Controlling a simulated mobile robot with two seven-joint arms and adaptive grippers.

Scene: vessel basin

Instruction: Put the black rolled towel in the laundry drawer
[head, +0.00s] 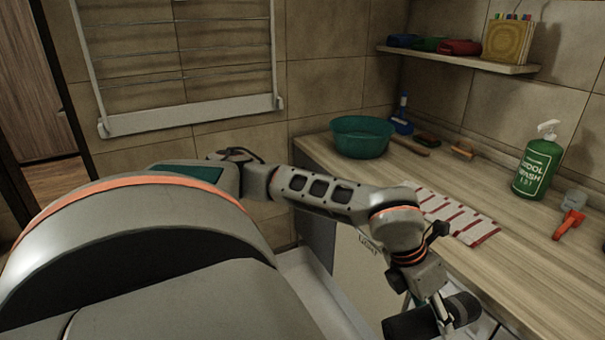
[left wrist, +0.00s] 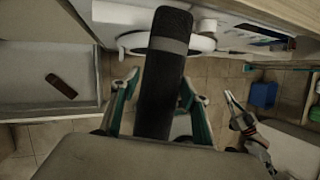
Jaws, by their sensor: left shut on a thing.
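The black rolled towel (head: 408,323) is at the bottom of the head view, partly cut off by the frame edge. My left gripper (head: 444,312) is shut on it, in front of the counter. In the left wrist view the towel (left wrist: 166,75) stands out lengthwise between the fingers, with a grey band around it. A white open drawer or tray (left wrist: 50,113) lies left of the towel there, with a dark brown object inside. A pale open drawer-like part (head: 305,290) shows below the counter in the head view. What looks like my right gripper (left wrist: 236,108) is right of the towel; its jaws are unclear.
The wooden counter (head: 405,165) holds a teal basin (head: 362,137), a striped red-white cloth (head: 455,215), a green wash bottle (head: 537,168) and brushes. A shelf (head: 455,59) is above. A white round appliance door (left wrist: 205,44) is behind the towel. A blue object (left wrist: 263,94) is at right.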

